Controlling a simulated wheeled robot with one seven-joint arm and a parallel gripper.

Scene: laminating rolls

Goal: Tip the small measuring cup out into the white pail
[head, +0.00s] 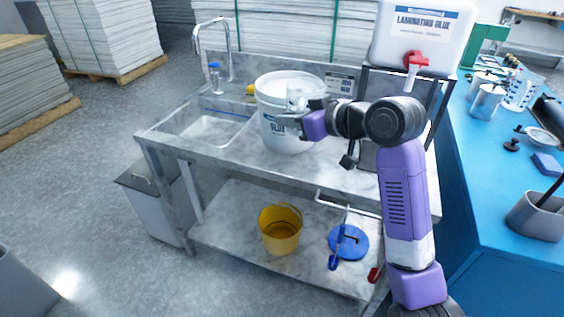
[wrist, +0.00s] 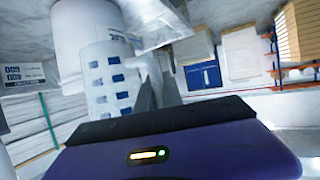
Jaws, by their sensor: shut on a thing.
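The white pail (head: 277,130), labelled glue, stands on the grey bench right of the sink. My gripper (head: 290,118) is at the pail's right front side, near rim height. It is shut on the small measuring cup (head: 301,98), pale and hard to make out against the pail's right rim. In the wrist view the cup (wrist: 107,80) is whitish with blue marks, beside my dark fingers (wrist: 160,88). A large white body behind it there looks like the pail (wrist: 75,25). The wrist view is tilted. The cup's exact tilt and contents cannot be told.
A white glue container (head: 425,40) with a red tap stands on a stand at the right. A tap (head: 212,45) and sink (head: 212,128) are at the left. A yellow bucket (head: 281,232) and blue disc (head: 349,243) are on the lower shelf. A blue table (head: 490,180) is right.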

